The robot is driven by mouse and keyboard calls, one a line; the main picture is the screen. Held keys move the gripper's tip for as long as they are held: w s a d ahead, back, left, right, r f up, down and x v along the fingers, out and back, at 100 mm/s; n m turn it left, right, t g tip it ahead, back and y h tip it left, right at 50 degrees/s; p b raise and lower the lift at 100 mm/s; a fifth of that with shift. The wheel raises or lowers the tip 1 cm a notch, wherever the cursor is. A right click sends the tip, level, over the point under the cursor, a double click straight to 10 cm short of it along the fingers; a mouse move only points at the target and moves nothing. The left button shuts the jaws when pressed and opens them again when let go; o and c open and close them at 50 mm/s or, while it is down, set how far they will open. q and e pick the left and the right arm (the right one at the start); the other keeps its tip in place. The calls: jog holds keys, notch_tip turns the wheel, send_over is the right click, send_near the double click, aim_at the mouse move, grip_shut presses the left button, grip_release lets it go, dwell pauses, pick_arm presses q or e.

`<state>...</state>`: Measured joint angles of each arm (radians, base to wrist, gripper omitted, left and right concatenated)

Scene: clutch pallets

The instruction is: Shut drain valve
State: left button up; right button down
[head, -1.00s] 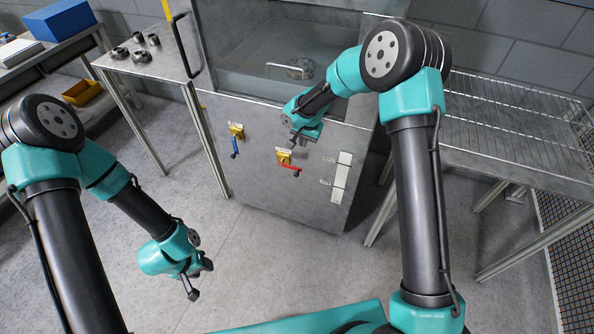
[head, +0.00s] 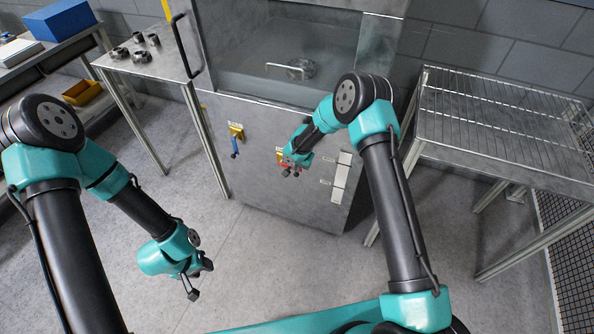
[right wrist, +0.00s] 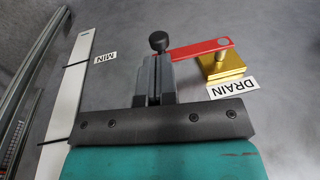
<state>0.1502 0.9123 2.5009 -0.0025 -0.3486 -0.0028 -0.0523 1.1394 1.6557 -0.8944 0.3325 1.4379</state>
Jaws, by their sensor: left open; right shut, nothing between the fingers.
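The drain valve has a gold body (right wrist: 222,68) on the cabinet front, beside the DRAIN label (right wrist: 233,88). Its red lever (right wrist: 198,49) points sideways from the body, to the left in the right wrist view, with a black knob (right wrist: 158,42) at its free end. My right gripper (right wrist: 155,70) is shut and empty, its fingertips right at the knob end of the lever; I cannot tell whether they touch. In the head view the right gripper (head: 290,168) hides most of the lever. My left gripper (head: 201,278) is open and empty above the floor.
A valve with a blue handle (head: 235,145) sits left of the drain valve. A white gauge strip (head: 341,178) with a MIN label (right wrist: 106,57) is on the other side. A side table (head: 150,65) and wire rack (head: 500,125) flank the cabinet (head: 260,185).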

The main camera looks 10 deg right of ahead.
jog(key=shift+w+a+f, duration=0.1)
jog(key=shift+f, duration=0.6)
jog(key=shift+w+a+f, duration=0.1)
jog(key=shift+f, duration=0.6)
